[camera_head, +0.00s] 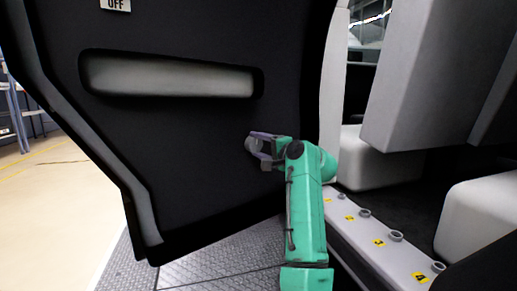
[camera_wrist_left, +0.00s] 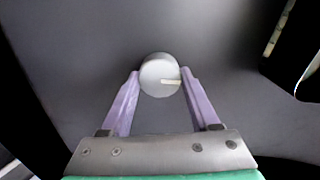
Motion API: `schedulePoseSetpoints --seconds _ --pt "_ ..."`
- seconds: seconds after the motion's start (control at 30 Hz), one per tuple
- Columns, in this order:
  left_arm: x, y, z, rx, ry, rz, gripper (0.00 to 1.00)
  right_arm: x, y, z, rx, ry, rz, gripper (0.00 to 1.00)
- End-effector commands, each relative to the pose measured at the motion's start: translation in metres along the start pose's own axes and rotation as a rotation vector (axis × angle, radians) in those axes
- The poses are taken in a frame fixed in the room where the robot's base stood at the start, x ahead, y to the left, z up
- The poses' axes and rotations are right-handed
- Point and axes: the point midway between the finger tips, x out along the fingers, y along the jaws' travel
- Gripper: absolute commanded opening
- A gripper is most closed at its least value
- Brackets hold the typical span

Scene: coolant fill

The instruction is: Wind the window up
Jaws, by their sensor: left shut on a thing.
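A dark door panel (camera_head: 190,150) fills the left and middle of the head view. A round grey knob (camera_head: 251,145) sits on it, right of centre. In the left wrist view the knob (camera_wrist_left: 158,76) is light grey with a pale pointer mark towards its right side. My left gripper (camera_head: 258,145) has its two purple fingers on either side of the knob and is shut on it. The fingers also show in the left wrist view (camera_wrist_left: 162,85). The window glass is not in view. My right gripper is not in view.
A long pale recess (camera_head: 170,76) crosses the door above the knob. An "OFF" label (camera_head: 116,4) is at the top. To the right are grey seats (camera_head: 425,75) and a pale sill (camera_head: 372,240) with numbered round ports. Open floor (camera_head: 60,200) lies left of the door.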

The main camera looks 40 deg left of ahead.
Motion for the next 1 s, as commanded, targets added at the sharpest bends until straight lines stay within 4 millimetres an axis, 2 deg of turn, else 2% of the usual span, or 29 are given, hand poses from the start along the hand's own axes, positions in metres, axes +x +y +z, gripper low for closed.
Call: schedulePoseSetpoints --seconds 0.6,0.63,0.7,1.0 --pt "0.0002 0.0014 0.0006 -0.053 -0.003 0.004 0.06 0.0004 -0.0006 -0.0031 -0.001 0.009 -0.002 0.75" --pt "0.0002 0.0015 0.0006 -0.053 -0.003 0.004 0.66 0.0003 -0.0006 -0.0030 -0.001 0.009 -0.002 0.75" --pt "0.0002 0.0014 0.0006 -0.053 -0.003 0.004 0.92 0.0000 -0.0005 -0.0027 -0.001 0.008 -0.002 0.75" --pt "-0.0003 0.0006 0.0002 -0.052 -0.001 0.002 0.92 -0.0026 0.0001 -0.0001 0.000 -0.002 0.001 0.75"
